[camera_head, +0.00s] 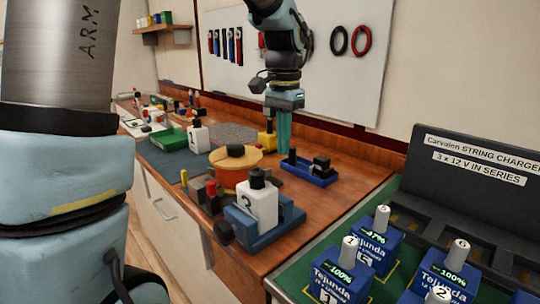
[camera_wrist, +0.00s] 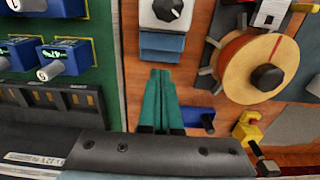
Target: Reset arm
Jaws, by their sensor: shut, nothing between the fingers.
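My gripper (camera_head: 284,152) hangs over the wooden bench in the head view, its green fingers pointing down. In the wrist view the fingers (camera_wrist: 160,74) lie side by side, shut with nothing between them. In the head view, the fingertips show between the round wooden spool and the blue tray (camera_head: 309,176). Whether they touch anything below cannot be told, but they look clear. My upper arm shows large at the left, and the forearm comes down from the top.
A white numbered block (camera_head: 258,205) on a blue base stands in front of the spool (camera_head: 236,172). Several blue Tejunda batteries (camera_head: 340,277) and a dark string charger (camera_head: 476,166) stand at the right. Bare wood (camera_head: 345,205) lies right of the block.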

